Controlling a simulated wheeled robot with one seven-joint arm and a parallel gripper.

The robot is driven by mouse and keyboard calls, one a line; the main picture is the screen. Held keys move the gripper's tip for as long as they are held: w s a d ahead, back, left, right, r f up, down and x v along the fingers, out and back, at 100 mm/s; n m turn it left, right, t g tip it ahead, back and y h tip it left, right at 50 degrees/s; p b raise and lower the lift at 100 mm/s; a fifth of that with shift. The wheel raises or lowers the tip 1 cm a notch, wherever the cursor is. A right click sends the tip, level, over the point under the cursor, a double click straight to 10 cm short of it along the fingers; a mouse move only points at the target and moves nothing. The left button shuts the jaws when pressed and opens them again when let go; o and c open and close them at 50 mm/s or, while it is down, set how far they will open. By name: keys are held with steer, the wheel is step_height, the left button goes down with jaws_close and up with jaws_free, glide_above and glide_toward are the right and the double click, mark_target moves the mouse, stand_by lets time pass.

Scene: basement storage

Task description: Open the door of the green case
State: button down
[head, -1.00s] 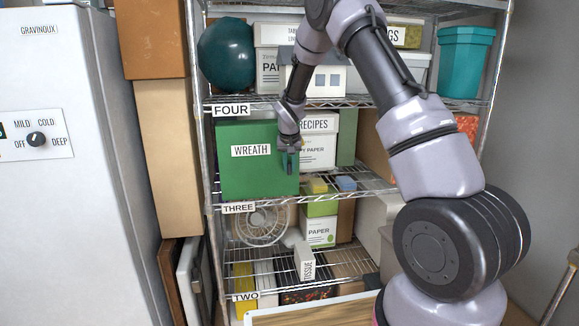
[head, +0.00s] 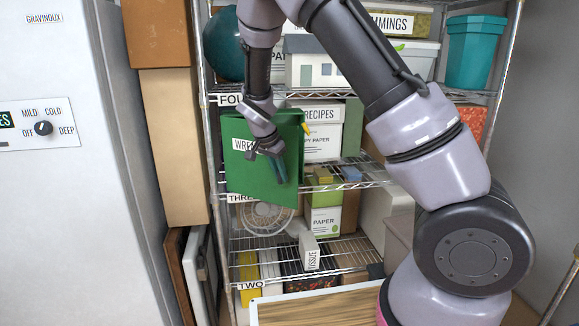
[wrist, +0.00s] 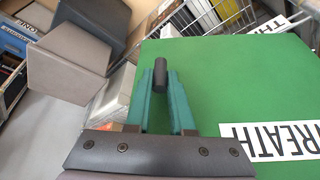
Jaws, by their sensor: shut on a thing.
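The green case (head: 286,121) stands on the shelf above the THREE label. Its green door (head: 245,172), with the WREATH label, is swung partly out, its right edge away from the case body. A small yellow thing shows at the gap by the right edge. My gripper (head: 279,170) is in front of the door near its right edge. My arm hides part of the door and label.
White RECIPES and paper boxes (head: 322,140) stand right of the case. A yellow-green sponge (head: 323,176) and a blue one (head: 351,174) lie on that shelf. A wooden-topped surface (head: 320,308) is below in front. A white appliance (head: 60,220) stands at left.

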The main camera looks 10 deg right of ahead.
steer(key=s+a+m+g, duration=0.2)
steer(key=a+m, duration=0.3)
steer(key=a, duration=0.5)
steer(key=s+a+m+g+h, duration=0.1)
steer(key=s+a+m, duration=0.4)
steer(key=a, duration=0.5)
steer(key=shift+a+g, duration=0.25)
steer(key=shift+g, duration=0.15)
steer(key=shift+s, duration=0.1)
steer(key=c, duration=0.8)
jaws_free()
steer(key=v, duration=1)
steer(key=shift+a+r, duration=0.2)
steer(key=shift+r, duration=0.2)
steer(key=shift+s, duration=0.1)
